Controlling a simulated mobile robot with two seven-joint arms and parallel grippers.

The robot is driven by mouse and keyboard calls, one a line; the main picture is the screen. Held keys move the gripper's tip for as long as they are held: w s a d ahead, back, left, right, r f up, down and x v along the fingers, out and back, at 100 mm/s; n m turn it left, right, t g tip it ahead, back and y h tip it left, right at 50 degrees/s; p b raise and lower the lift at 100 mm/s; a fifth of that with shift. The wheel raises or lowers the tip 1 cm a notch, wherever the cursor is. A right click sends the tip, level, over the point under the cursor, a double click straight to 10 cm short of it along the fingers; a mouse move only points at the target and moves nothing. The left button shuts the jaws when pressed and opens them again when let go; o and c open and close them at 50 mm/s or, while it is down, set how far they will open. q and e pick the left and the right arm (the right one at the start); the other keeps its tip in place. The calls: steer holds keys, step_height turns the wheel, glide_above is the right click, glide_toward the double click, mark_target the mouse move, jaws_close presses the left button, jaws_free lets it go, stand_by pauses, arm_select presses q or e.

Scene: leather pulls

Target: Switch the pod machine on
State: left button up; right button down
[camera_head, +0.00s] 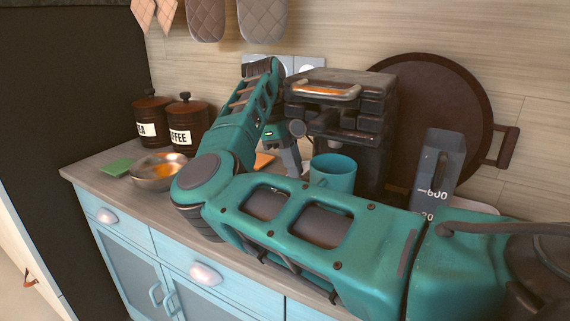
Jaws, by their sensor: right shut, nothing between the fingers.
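The pod machine (352,118) is a dark, worn appliance at the back of the counter, with a metal handle and an orange strip on its top front. My right arm reaches across the foreground and bends up beside it. My right gripper (291,157) is at the machine's left side, shut and empty. I cannot tell whether its fingers touch the machine. A small round grey part (297,128) shows by the gripper; I cannot tell what it belongs to. The machine's lower part is partly hidden by a teal mug (333,171) and my arm. No switch is clearly visible. My left gripper is out of view.
A grey measuring jug (437,170) and a large round brown tray (440,85) are right of the machine. Oven mitts (263,18) hang above.

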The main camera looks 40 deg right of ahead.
steer(key=shift+a, duration=0.1)
steer(key=shift+s+a+r, duration=0.2)
steer(key=shift+a, duration=0.4)
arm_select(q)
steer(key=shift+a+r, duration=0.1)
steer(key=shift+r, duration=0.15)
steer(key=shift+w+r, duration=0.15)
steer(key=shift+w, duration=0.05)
